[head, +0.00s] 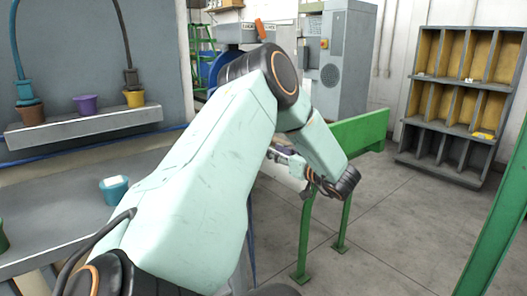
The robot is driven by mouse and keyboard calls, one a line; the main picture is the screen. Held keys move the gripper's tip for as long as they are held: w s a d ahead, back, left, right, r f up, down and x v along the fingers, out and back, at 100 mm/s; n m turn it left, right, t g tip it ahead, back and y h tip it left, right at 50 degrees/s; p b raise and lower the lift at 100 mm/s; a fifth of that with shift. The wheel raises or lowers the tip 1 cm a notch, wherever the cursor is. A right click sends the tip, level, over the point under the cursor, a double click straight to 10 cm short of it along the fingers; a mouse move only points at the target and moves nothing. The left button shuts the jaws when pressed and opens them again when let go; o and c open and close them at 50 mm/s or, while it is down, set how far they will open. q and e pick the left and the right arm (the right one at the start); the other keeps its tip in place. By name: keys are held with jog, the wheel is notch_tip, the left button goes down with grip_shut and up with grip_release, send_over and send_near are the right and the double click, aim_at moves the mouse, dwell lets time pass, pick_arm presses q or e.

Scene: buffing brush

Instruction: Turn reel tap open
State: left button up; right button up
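A blue round thing, which looks like the reel (217,68), stands at the back behind my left arm, and the arm hides much of it. A small upright orange piece (260,29) shows above it beside a labelled grey box; I cannot tell for sure whether this is the tap's handle. My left arm reaches across the middle of the view. My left gripper (283,156) is partly hidden by its own arm, by the green rail and well short of the reel. Its finger opening is too small to make out. My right gripper is out of view.
A green rail (345,134) on posts stands right of my arm. A grey bench (45,205) with a teal cup (114,189) is at left, below a shelf (85,126) with coloured pots. A grey cabinet (345,65) and a rack (462,100) stand behind. Floor at right is clear.

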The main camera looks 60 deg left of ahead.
pick_arm(q)
jog(key=s+a, duration=0.1)
jog(key=a, duration=0.5)
jog(key=shift+s+a+b, duration=0.15)
jog(key=shift+a+b, duration=0.05)
jog(key=shift+b, duration=0.25)
jog(key=shift+c, duration=0.4)
grip_shut()
